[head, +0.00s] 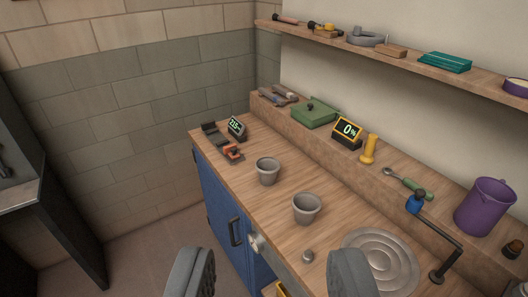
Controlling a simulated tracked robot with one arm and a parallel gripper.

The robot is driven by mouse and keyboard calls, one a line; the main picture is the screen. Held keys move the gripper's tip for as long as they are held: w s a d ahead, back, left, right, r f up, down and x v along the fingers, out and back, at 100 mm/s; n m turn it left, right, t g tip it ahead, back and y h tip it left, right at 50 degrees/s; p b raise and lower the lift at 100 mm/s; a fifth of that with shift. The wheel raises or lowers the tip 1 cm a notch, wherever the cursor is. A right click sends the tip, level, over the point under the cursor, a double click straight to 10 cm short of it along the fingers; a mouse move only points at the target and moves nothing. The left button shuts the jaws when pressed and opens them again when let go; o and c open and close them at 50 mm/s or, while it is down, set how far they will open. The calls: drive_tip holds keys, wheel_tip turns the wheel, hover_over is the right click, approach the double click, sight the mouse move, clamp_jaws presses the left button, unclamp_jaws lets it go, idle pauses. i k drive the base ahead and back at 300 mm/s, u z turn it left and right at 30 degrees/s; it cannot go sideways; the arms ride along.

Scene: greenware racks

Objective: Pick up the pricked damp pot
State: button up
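Two small grey pots stand upright on the wooden worktop: one farther back (268,172) and a slightly larger-looking one nearer (306,209). I cannot tell from here which is damp, and no prick marks can be made out on either. My gripper (268,272) shows at the bottom edge with its two grey fingers wide apart. It is open and empty, in front of the worktop and short of both pots. A black and yellow meter (347,132) reading 0% stands on the back ledge.
A small display (237,127) and an orange-and-black device (231,151) sit left of the pots. A small grey lump (307,256) and a round ridged plate (379,262) lie nearer. A purple jug (485,206) and dark bent arm (446,250) stand right. A shelf (410,62) overhangs behind.

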sight(267, 167)
drive_tip(key=i, duration=1.1)
